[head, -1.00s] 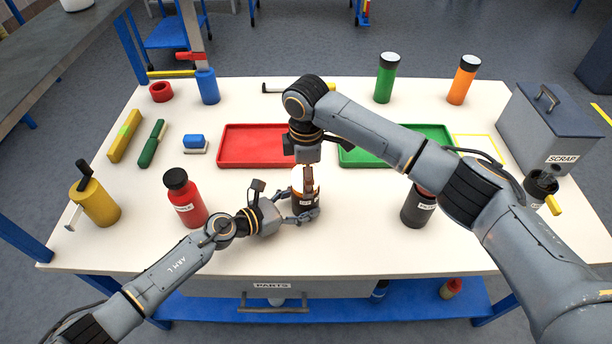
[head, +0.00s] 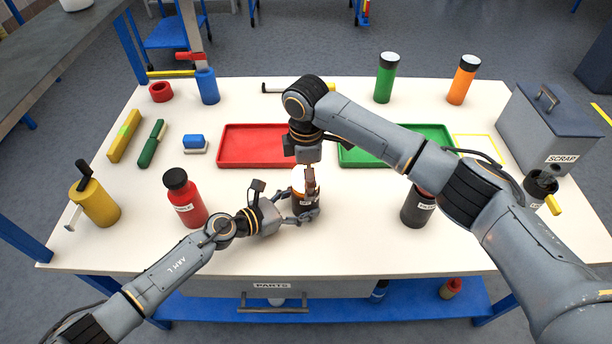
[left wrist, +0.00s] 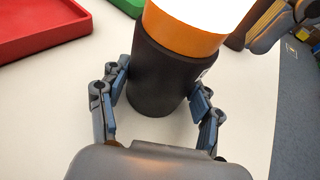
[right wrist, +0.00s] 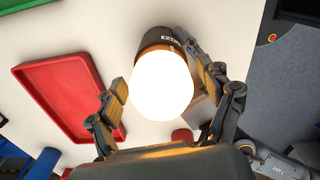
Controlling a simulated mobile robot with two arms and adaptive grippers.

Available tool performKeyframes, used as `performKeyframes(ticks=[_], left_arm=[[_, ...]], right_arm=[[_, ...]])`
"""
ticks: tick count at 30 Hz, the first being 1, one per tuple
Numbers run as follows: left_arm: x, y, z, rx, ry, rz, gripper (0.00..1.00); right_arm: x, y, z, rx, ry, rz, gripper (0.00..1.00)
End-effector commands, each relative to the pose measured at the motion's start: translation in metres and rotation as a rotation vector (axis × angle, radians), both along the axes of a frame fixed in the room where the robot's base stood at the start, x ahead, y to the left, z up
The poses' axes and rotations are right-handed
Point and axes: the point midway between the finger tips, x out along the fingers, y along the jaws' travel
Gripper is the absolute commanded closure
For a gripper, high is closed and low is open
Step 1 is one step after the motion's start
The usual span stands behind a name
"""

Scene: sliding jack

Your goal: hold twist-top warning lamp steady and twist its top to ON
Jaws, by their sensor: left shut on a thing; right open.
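The warning lamp (head: 297,181) stands upright near the front middle of the table, with a black body, an orange band and a bright white top that looks lit. My left gripper (head: 300,213) is shut on the black body (left wrist: 158,78), low down, one finger on each side. The orange band (left wrist: 182,36) shows above the fingers. My right gripper (head: 309,178) is over the lamp from above. In the right wrist view its open fingers stand either side of the white top (right wrist: 160,88), with a gap on the left; right-side contact is unclear.
A red bottle (head: 184,198) stands left of the lamp and a dark bottle (head: 417,210) right of it, partly under my right arm. A red tray (head: 222,163) and a green tray (head: 352,160) lie behind. The grey scrap box (head: 548,125) is at the right.

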Motion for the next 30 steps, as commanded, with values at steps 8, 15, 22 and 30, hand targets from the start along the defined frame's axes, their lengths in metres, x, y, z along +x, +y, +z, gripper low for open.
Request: performKeyframes(ticks=[8, 15, 22, 30], left_arm=[[0.000, 0.001, 0.000, 0.000, 0.000, 0.002, 0.61], [0.001, 0.001, 0.000, 0.001, 0.001, 0.002, 0.61], [0.001, 0.001, 0.000, 0.001, 0.001, 0.002, 0.61], [0.001, 0.001, 0.000, 0.001, 0.001, 0.003, 0.61]], right_arm=[[0.001, 0.001, 0.017, 0.002, -0.003, 0.001, 0.20], [0.001, 0.001, 0.068, 0.003, -0.004, 0.001, 0.20], [0.000, 0.001, 0.107, 0.001, -0.002, 0.001, 0.20], [0.000, 0.000, 0.120, 0.000, 0.001, 0.000, 0.20]])
